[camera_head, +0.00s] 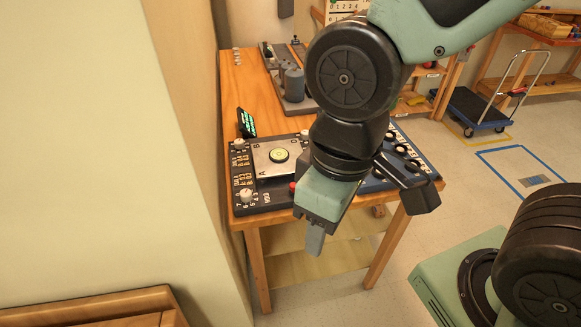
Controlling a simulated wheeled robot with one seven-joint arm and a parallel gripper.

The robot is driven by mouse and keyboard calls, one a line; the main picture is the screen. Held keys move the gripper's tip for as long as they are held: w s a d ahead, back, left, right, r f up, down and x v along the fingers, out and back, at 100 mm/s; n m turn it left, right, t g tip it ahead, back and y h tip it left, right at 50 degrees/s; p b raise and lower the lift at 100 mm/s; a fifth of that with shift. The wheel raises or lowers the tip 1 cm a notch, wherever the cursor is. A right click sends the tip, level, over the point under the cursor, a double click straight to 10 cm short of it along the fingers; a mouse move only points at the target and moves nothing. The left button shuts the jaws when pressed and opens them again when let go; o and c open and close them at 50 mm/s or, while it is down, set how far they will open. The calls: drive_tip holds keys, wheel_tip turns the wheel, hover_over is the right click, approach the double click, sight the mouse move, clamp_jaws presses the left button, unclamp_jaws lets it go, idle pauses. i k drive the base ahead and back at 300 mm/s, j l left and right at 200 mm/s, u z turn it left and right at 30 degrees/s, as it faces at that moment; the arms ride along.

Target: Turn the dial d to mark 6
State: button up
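My gripper (315,241) hangs pointing down in front of the workbench's front edge, below the height of the panels. I see its fingers edge-on as one grey shape, so its opening does not show. A dark control panel (275,200) lies on the bench, with a white knob (246,195) at its front left corner and marks around it. A blue panel (431,171) with several black dials (413,165) lies to the right, partly hidden by my arm. I cannot read which dial is d, nor where its pointer stands.
A small display (246,123) stands behind. Grey fixtures (292,83) stand farther back. A blue trolley (478,106) is on the floor at right.

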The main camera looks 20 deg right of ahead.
sight(304, 133)
drive_tip(key=i+l+u, duration=0.1)
drive_tip(key=l, duration=0.2)
drive_tip(key=i+l, duration=0.15)
drive_tip(key=l, duration=0.2)
drive_tip(key=i+l+u, duration=0.15)
drive_tip(key=l, duration=0.2)
drive_tip(key=l+u, duration=0.1)
drive_tip(key=l, duration=0.2)
